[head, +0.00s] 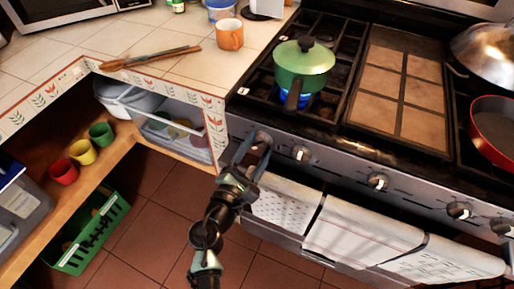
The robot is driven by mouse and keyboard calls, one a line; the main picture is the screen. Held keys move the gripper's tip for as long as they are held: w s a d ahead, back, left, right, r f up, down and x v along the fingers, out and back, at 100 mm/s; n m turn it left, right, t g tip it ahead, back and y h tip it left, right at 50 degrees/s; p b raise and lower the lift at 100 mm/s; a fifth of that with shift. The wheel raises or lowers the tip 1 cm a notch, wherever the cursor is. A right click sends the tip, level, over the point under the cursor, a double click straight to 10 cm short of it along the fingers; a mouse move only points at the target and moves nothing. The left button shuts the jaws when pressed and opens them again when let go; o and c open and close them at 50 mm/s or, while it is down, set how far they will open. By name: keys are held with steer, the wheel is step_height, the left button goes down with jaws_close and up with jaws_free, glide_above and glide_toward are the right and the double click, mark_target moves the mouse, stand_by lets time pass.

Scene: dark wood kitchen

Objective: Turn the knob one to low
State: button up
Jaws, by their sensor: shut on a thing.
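The stove (330,160) has a row of knobs along its front panel. My gripper (258,148) is at the leftmost knob (262,137), with its fingers shut around it. The fingers partly hide this knob, so its exact setting cannot be read. A second knob (300,153) sits just to the right, untouched. A green lidded pot (303,66) stands on the left burner above these knobs. Bright blue shows under the pot and looks like a flame.
White towels (360,235) hang on the oven front, just right of my arm. A tiled counter (150,50) with an orange mug (229,35) is at left. A red pan (492,135) sits at right.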

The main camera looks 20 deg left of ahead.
steer(key=o, duration=1.4)
steer(key=shift+c, duration=0.2)
steer(key=s, duration=1.3)
steer(key=shift+a, duration=0.2)
